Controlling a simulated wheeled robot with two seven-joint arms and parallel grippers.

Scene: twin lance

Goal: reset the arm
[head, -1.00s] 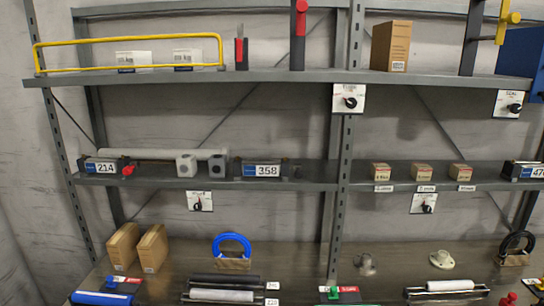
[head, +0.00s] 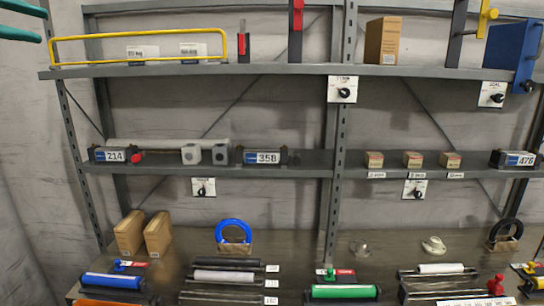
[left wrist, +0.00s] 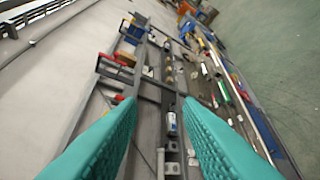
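My left gripper (head: 20,22) shows at the top left corner of the head view as two teal fingers, one above the other with a gap between them. In the left wrist view the two teal fingers (left wrist: 160,130) stand wide apart with nothing between their tips. The gripper is open and empty, in the air in front of the shelving. My right gripper is in neither view.
A grey metal shelf rack (head: 290,70) fills the head view. A yellow rail (head: 140,37) stands on its top shelf at left. Rollers (head: 225,276), a blue ring (head: 233,226) and cardboard boxes (head: 129,234) stand on the bottom level. A blue box (head: 511,52) stands at upper right.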

